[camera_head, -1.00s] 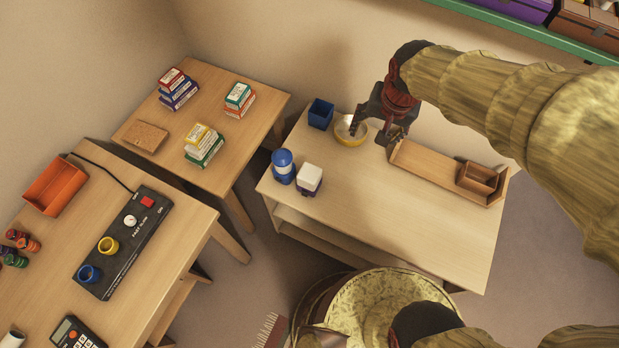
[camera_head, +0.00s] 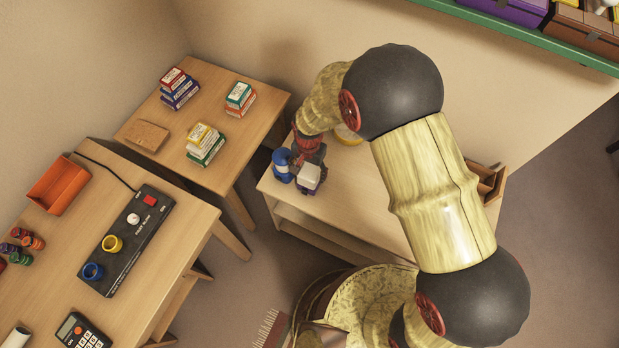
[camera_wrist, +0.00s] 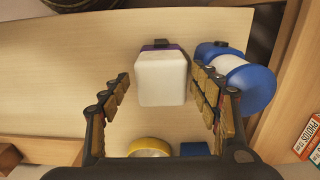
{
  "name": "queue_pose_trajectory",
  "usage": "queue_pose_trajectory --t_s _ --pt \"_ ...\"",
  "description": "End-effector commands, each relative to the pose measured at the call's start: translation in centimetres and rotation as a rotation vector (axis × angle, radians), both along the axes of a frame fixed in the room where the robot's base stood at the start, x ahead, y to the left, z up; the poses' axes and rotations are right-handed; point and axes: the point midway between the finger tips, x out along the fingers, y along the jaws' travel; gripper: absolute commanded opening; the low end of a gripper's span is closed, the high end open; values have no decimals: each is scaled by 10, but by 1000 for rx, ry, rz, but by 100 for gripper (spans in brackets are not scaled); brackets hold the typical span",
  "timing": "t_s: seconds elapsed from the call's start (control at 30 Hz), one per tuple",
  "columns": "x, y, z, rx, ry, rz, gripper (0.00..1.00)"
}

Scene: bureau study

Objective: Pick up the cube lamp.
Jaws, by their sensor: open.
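The cube lamp, a white block with a dark purple base, stands on the light wood table. It shows in the head view (camera_head: 309,176) and in the wrist view (camera_wrist: 162,78). My gripper (camera_wrist: 162,92) is open in the wrist view, with one finger on each side of the lamp and a gap on the left. The right finger is nearer the lamp; I cannot tell whether it touches. In the head view my gripper (camera_head: 308,158) is just behind the lamp and partly hidden by my arm.
A yellow bowl (camera_wrist: 149,147) and a blue box (camera_wrist: 194,149) are also near. The table (camera_wrist: 60,70) is clear at left.

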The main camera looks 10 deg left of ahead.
Motion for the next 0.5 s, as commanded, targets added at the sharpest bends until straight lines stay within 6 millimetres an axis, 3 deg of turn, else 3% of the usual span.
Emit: queue_pose_trajectory --t_s 0.27,0.5 --pt "3 0 -25 1 -1 0 62" --pt "8 0 -59 0 0 1 62"
